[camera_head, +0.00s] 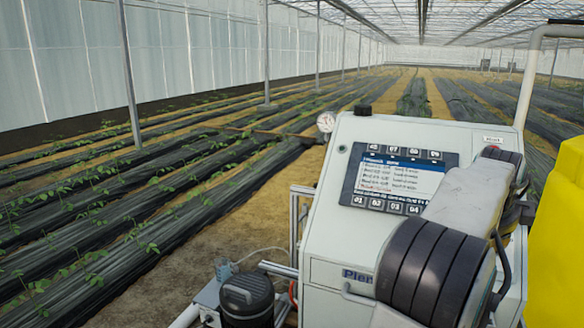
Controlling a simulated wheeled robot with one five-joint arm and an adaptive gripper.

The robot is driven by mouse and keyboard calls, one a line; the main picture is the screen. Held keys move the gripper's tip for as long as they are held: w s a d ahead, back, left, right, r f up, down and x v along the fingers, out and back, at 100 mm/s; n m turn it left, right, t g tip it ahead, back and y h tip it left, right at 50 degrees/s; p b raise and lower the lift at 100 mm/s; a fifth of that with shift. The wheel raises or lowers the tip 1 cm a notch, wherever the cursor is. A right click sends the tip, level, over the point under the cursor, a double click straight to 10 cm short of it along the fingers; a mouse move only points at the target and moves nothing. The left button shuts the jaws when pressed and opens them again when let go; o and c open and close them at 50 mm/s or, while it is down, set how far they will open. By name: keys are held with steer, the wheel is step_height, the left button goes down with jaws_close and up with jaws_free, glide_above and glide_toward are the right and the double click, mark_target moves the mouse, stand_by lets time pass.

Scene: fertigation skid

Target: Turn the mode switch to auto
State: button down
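The light grey control cabinet (335,215) stands in front of me with a sloped face. Its screen panel (400,181) shows lines of text, with numbered dark buttons above and below. I cannot make out the mode switch or its setting. My arm, with a pale link and thick black joints, covers the right part of the sloped face. A small label (493,138) shows just above the arm, too small to read surely. The fingers of my gripper do not show; they are out of view or hidden behind the arm.
A yellow tank (560,235) stands close on the right, beside a pale pipe (530,75). A round gauge (326,122) is at the cabinet's left top. A black lidded canister (246,300) sits low left. Planted rows (110,215) and bare soil lie left.

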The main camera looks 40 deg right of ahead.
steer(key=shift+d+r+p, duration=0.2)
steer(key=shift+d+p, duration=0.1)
steer(key=shift+p, duration=0.95)
stand_by(0.4)
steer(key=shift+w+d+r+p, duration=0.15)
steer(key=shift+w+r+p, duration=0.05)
steer(key=shift+p, duration=0.2)
